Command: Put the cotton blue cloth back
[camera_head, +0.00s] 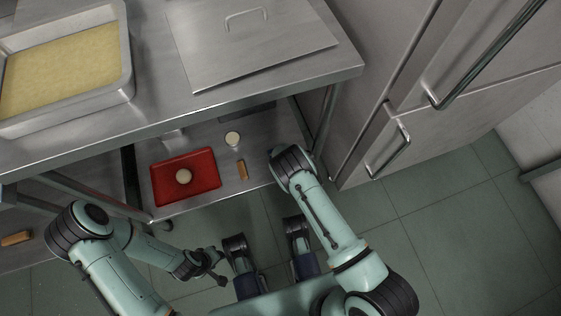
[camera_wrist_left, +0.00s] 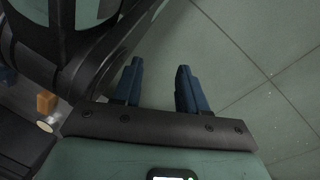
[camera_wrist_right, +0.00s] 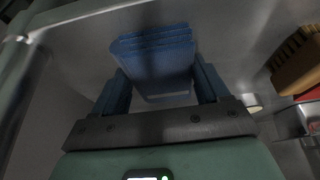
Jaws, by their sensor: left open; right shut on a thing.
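The blue cloth (camera_wrist_right: 155,55) is a folded stack of layers in the right wrist view. It sits between the two blue fingers of my right gripper (camera_wrist_right: 160,88), which is shut on it. A grey metal surface lies close around and behind it. In the head view the cloth and right gripper are hidden; my right arm reaches to the lower shelf's right end. My left gripper (camera_wrist_left: 158,88) is open and empty over the green floor in the left wrist view. In the head view it is low, in front of the table.
The brush also shows in the right wrist view (camera_wrist_right: 298,68). The steel tabletop (camera_head: 160,104) overhangs. A cabinet (camera_head: 355,115) stands right.

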